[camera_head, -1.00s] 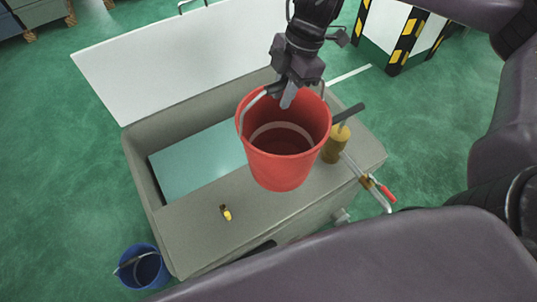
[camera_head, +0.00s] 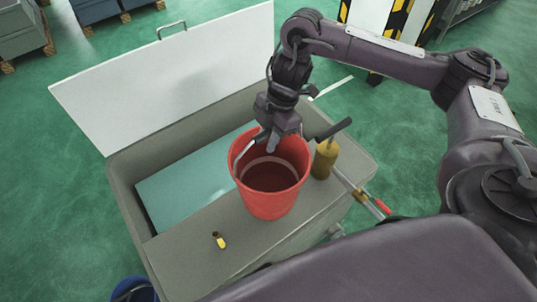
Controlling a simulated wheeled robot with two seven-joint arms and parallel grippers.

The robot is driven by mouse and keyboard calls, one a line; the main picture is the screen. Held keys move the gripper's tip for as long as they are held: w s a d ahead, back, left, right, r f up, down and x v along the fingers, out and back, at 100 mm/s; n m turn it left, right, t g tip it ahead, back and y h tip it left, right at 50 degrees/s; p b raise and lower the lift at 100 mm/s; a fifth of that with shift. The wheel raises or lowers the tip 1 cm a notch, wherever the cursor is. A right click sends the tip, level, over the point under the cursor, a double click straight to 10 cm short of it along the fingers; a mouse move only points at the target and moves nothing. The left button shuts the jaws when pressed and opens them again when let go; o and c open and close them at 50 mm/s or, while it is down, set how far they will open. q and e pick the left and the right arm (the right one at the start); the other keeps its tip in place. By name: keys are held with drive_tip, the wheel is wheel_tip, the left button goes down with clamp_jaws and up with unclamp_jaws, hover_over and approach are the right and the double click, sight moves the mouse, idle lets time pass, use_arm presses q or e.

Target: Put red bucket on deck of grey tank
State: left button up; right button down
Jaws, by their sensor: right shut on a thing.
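The red bucket (camera_head: 271,198) is upright over the deck (camera_head: 195,264) of the grey tank, beside the tank's opening. My right gripper (camera_head: 270,146) is shut on the bucket at its far rim or handle; the exact grip is partly hidden. The bucket's base looks at or very near the deck; I cannot tell whether it touches. The grey tank (camera_head: 133,186) has its white lid (camera_head: 180,75) raised and pale teal liquid or a panel inside. My left gripper is not in view.
A brass fitting with a dark lever (camera_head: 325,158) stands on the deck just right of the bucket. A small yellow-and-black item (camera_head: 219,241) lies on the deck to the left. A blue bucket (camera_head: 133,290) is on the floor at lower left. A striped post (camera_head: 407,38) stands behind.

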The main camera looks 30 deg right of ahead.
wheel_tip(320, 180, down, 6)
drive_tip(key=shift+p, duration=0.45)
drive_tip(key=shift+f, duration=0.1)
drive_tip(key=shift+f, duration=0.15)
drive_tip(key=c, duration=1.3)
unclamp_jaws()
